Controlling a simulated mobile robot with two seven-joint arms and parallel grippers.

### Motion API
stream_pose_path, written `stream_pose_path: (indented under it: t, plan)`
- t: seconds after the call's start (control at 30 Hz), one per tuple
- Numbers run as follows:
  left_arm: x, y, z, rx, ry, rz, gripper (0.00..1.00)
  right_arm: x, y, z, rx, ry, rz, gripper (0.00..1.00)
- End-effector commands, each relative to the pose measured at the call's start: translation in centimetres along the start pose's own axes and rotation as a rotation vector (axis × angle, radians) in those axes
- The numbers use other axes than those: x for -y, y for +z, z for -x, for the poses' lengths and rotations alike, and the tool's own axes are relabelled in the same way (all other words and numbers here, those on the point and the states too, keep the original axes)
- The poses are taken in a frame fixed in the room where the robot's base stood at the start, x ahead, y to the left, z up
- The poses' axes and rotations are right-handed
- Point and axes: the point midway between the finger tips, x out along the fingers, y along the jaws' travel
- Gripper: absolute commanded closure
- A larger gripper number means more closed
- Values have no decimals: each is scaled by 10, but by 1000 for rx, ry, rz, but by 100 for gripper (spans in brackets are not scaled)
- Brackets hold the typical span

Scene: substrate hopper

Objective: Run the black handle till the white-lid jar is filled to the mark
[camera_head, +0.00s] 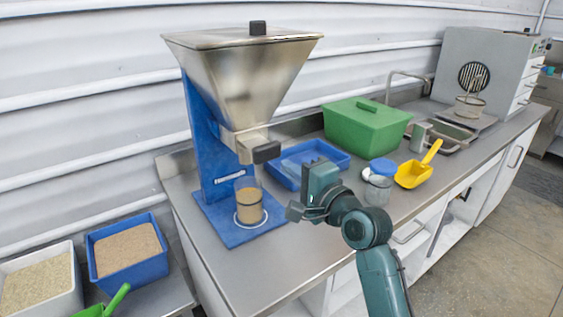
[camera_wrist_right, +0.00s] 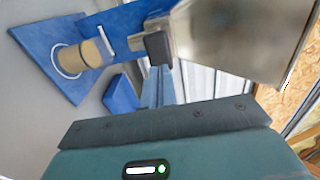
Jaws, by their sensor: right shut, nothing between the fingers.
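The steel hopper (camera_head: 240,75) stands on a blue frame, with the black handle (camera_head: 266,152) at its outlet. In the right wrist view the handle (camera_wrist_right: 158,48) is near the top centre. A clear jar (camera_head: 249,203) stands upright under the outlet on the white ring, holding brown substrate to roughly two thirds or more; I cannot make out its mark. It also shows in the wrist view (camera_wrist_right: 88,54). No lid is on this jar. My right gripper (camera_head: 296,211) is shut and empty, right of the jar and below the handle, apart from both. My left gripper is out of view.
A blue tray (camera_head: 335,158) and green box (camera_head: 365,128) stand behind my right gripper. Another clear jar (camera_head: 378,190), a blue lid (camera_head: 383,167) and a yellow scoop (camera_head: 416,172) are to the right. Substrate bins (camera_head: 128,272) stand lower left.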

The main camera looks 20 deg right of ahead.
Motion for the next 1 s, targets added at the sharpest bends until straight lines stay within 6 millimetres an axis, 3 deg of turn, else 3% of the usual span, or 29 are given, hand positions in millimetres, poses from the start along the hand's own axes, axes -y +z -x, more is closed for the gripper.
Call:
stream_pose_path:
  t: [0.1,0.33,1.0]
  plan:
    - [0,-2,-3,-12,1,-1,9,-2,0,26,0,1,1,100]
    - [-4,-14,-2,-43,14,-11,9,-2,0,53,1,2,0,100]
    - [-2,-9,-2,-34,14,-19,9,-1,0,57,0,2,0,100]
